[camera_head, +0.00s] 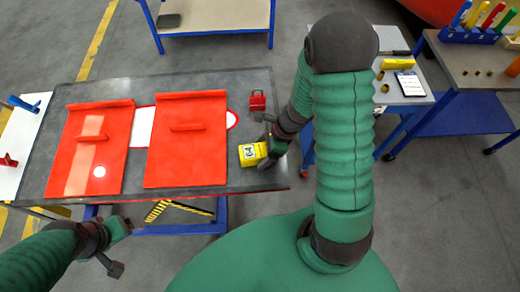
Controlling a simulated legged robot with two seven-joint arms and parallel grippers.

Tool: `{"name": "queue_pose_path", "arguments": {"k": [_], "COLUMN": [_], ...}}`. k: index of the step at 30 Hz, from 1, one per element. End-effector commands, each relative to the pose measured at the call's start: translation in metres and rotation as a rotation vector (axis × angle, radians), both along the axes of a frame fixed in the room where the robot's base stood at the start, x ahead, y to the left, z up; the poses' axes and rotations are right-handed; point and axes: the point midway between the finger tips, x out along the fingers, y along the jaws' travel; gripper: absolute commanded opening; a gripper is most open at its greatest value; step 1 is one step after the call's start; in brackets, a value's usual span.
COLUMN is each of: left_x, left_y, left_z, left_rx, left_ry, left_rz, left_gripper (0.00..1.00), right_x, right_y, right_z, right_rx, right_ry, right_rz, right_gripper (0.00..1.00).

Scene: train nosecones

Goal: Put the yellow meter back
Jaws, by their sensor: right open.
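The yellow meter (250,155), with a pale display, lies near the right end of the grey table (222,82). My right gripper (266,152) is open at the meter's right side, its fingers close to it. My arm hides part of this area, and I cannot tell whether the fingers touch the meter. My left gripper (122,228) is at the lower left, in front of the table's near edge and away from the meter. Its fingers are too small to read.
Two red panels with handles, left (88,150) and right (187,150), cover much of the table. A small red object (257,100) lies behind the meter. A cart (415,98) at right holds another yellow item (397,64) and a white sheet (409,84). A workbench (480,65) stands beyond.

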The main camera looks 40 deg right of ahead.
Motion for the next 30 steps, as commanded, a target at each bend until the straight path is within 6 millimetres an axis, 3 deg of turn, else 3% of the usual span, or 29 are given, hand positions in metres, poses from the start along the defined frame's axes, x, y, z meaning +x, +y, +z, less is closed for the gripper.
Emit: {"name": "queue_pose_path", "arguments": {"k": [4, 12, 18, 20, 23, 27, 30], "left_x": [0.000, 0.000, 0.000, 0.000, 0.000, 0.000, 0.000], "left_y": [0.000, 0.000, 0.000, 0.000, 0.000, 0.000, 0.000], "left_z": [0.012, 0.029, 0.033, 0.033, 0.033, 0.032, 0.032], "left_rx": [0.000, 0.000, 0.000, 0.000, 0.000, 0.000, 0.000], "left_ry": [-0.001, 0.000, 0.000, 0.000, 0.000, 0.000, 0.000], "left_rz": [-0.002, -0.001, 0.000, 0.000, -0.001, -0.001, -0.001], "left_gripper": [0.80, 0.80, 0.80, 0.80, 0.80, 0.80, 0.80], "right_x": [-0.002, -0.015, -0.022, -0.025, -0.037, -0.042, -0.038], "right_y": [-0.001, -0.015, -0.029, -0.026, 0.000, 0.039, 0.060], "right_z": [0.022, 0.091, 0.116, 0.119, 0.121, 0.132, 0.141], "right_rx": [-0.005, -0.013, -0.009, -0.033, -0.189, -0.496, -0.637], "right_ry": [-0.004, -0.006, -0.003, -0.011, -0.078, -0.255, -0.343], "right_rz": [0.002, 0.004, 0.006, 0.084, 0.564, 1.521, 1.946], "right_gripper": [0.76, 0.76, 0.76, 0.76, 0.76, 0.76, 0.76]}}
